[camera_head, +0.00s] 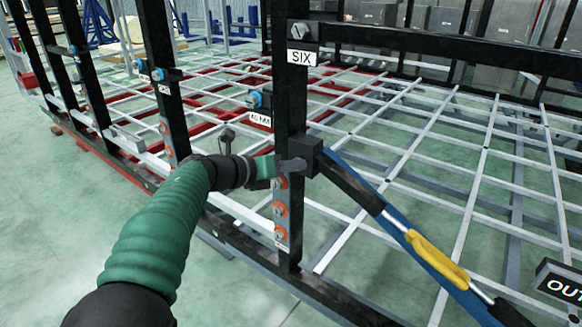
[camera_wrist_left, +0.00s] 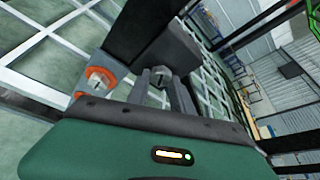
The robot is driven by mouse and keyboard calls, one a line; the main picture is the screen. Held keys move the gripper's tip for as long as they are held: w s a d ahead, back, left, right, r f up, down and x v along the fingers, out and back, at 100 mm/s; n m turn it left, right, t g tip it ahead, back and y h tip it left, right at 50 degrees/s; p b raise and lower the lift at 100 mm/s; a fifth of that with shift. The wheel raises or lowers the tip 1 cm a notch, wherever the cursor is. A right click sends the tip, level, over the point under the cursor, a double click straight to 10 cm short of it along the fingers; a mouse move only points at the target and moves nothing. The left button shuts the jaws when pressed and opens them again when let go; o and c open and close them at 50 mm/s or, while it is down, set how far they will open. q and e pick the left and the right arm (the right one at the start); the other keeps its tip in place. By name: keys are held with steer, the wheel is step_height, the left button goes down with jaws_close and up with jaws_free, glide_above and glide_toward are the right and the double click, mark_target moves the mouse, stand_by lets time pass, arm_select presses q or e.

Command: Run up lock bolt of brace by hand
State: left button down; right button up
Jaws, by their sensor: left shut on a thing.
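The brace (camera_head: 352,183) is a dark bar with a blue length and a yellow sleeve (camera_head: 437,258). It runs from a dark block (camera_head: 307,150) on the black post marked SIX down to the lower right. My left gripper (camera_head: 291,165) is at the post, beside that block. In the left wrist view its two grey fingers (camera_wrist_left: 163,92) stand either side of a grey bolt head (camera_wrist_left: 160,76), in front of the dark block (camera_wrist_left: 180,48). The fingers are shut on the bolt. My right gripper does not show.
Orange-ringed bolts (camera_head: 280,209) run down the post below the gripper, and one shows close by in the left wrist view (camera_wrist_left: 97,79). A white-and-red grid frame (camera_head: 420,140) lies behind the post. An OUT sign (camera_head: 562,284) is at lower right. Green floor (camera_head: 60,220) is clear at left.

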arm_select(q)
steer(key=shift+f, duration=0.4)
steer(key=c, duration=1.1)
jaws_free()
steer(key=shift+r, duration=0.25)
steer(key=p+v, duration=0.3)
steer(key=v, duration=1.4)
steer(key=shift+w, duration=0.1)
